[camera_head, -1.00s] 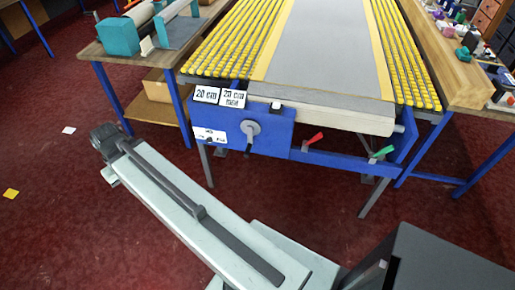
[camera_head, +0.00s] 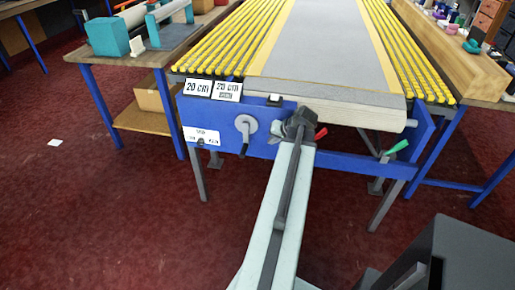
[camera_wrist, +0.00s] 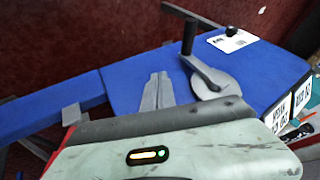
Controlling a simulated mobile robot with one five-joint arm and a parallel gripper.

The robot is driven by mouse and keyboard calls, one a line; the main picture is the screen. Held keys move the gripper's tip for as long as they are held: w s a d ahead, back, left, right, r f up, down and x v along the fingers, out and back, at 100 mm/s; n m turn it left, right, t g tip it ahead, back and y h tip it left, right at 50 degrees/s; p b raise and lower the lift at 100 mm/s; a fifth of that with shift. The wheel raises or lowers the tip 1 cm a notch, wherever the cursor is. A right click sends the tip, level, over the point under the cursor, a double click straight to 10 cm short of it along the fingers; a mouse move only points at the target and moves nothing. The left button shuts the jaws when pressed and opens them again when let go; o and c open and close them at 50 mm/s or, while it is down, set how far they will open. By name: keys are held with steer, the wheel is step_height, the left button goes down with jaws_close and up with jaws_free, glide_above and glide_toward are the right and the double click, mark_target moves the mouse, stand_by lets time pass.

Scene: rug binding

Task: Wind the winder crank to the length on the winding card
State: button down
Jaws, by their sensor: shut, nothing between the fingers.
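The winder crank (camera_head: 246,125) is a grey disc with a handle on the front of the blue winder panel, its arm hanging down in the head view. In the wrist view the crank (camera_wrist: 215,82) and its dark grip (camera_wrist: 189,38) stand out from the panel. My gripper (camera_wrist: 158,88) is shut and empty, its grey fingers beside the crank and apart from its grip. In the head view my arm's end is right of the crank, and the fingers are hard to make out. Two white cards, one reading 20 cm (camera_head: 198,88), stand above the crank.
A white label (camera_head: 203,135) is left of the crank. A red lever (camera_head: 321,133) is close to my arm's end; a green lever (camera_head: 398,147) is farther right. A grey mat (camera_head: 320,45) lies between yellow strips.

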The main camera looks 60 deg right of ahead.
mark_target(244, 140)
steer(key=b+x, duration=0.8)
steer(key=x, duration=0.2)
steer(key=shift+f, duration=0.35)
steer(key=w, duration=0.2)
steer(key=w+a+r, duration=0.1)
steer(key=shift+w+a, duration=0.1)
steer(key=shift+w, duration=0.3)
steer(key=shift+f, duration=0.1)
steer(key=shift+w+a+f, duration=0.1)
steer(key=shift+w+a, duration=0.2)
steer(key=shift+w, duration=0.55)
